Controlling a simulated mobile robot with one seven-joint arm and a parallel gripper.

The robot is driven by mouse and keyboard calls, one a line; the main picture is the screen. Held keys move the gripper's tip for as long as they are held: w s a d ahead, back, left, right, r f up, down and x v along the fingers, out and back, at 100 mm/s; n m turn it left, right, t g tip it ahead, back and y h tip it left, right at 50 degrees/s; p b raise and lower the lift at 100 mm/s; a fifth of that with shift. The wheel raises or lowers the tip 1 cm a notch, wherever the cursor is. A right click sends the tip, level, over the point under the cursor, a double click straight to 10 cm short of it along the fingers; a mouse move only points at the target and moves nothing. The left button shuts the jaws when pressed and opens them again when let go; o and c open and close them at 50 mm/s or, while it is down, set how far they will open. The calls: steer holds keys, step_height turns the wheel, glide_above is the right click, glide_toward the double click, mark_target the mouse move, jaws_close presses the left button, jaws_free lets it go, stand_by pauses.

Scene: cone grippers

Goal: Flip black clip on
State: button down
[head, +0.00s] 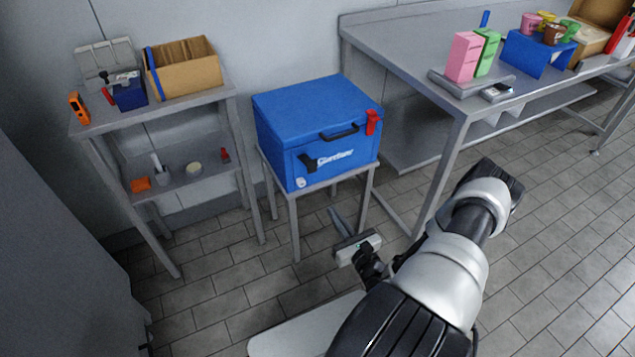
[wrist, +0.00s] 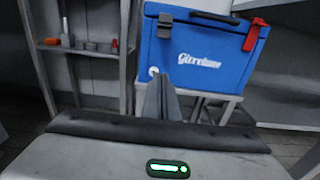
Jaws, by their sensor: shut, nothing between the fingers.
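A blue cooler box (head: 318,130) with white lettering stands on a small grey stand. The black clip (head: 308,162) is on the left of its front face, and a red clip (head: 373,122) is on the right. In the wrist view the black clip (wrist: 165,25) is at the upper left of the cooler (wrist: 205,55), and the red clip (wrist: 253,35) is at the upper right. My gripper (head: 333,212) is shut and empty, in front of the cooler and below the black clip. Its fingers (wrist: 168,100) point toward the cooler's lower front, apart from it.
A grey shelf (head: 165,112) with a cardboard box (head: 182,68) and small items stands left of the cooler. A long metal table (head: 410,65) with cartons and a blue stand (head: 540,52) is at the right. The tiled floor (head: 540,250) at the right is clear.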

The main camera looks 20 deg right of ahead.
steer(key=w+r+b, duration=0.2)
steer(key=w+r, duration=0.1)
steer(key=w, duration=0.8)
steer(key=shift+a+r, duration=0.25)
steer(key=shift+r, duration=0.15)
steer(key=shift+d+r, duration=0.1)
steer(key=shift+r, duration=0.05)
